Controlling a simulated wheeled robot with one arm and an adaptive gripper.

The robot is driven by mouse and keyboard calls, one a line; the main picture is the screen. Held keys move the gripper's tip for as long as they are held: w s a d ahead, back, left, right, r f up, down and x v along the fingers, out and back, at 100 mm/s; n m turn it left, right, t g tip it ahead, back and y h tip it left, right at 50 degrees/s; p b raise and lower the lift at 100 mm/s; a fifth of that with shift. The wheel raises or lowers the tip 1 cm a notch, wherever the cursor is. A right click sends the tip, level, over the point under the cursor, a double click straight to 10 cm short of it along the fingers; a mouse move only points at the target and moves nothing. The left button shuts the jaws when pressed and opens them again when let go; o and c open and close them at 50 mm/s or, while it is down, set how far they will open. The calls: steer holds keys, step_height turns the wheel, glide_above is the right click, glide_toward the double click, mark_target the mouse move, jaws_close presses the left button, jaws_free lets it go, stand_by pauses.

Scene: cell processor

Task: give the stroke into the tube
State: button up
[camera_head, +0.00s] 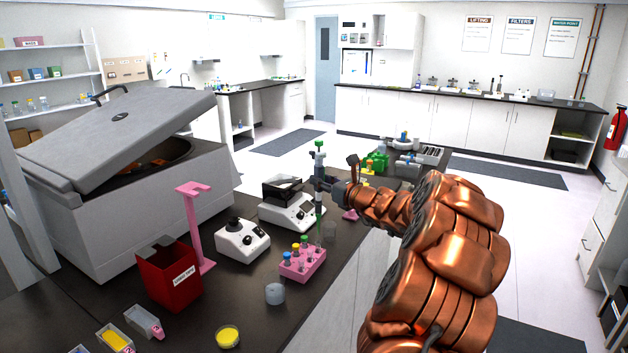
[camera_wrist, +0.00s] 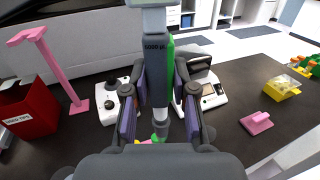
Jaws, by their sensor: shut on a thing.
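My gripper (camera_head: 324,186) is shut on a grey and green pipette (camera_head: 319,160), held upright above the bench. In the wrist view, the pipette (camera_wrist: 156,62) stands between both fingers of my gripper (camera_wrist: 160,105), and its side is marked as a 5000 µL size. Its slim lower end reaches down to the back right of a pink tube rack (camera_head: 296,272). I cannot tell whether the tip is inside a tube. In the wrist view, my gripper hides nearly all of the rack.
A white device (camera_head: 242,240) with black knobs and a white balance-like device (camera_head: 291,208) stand behind the rack. A red bin (camera_head: 168,274), a pink stand (camera_head: 193,225) and a large grey open-lidded machine (camera_head: 130,190) are left.

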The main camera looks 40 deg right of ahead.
mark_target(320, 206)
step_height(320, 206, down, 2)
steer(key=shift+s+d+f+b, duration=0.1)
steer(key=shift+f+b, duration=0.15)
steer(key=shift+b, duration=0.3)
stand_by(0.4)
steer(key=shift+f+b, duration=2)
steer(key=shift+f, duration=0.95)
steer(key=shift+w+a+f, duration=0.2)
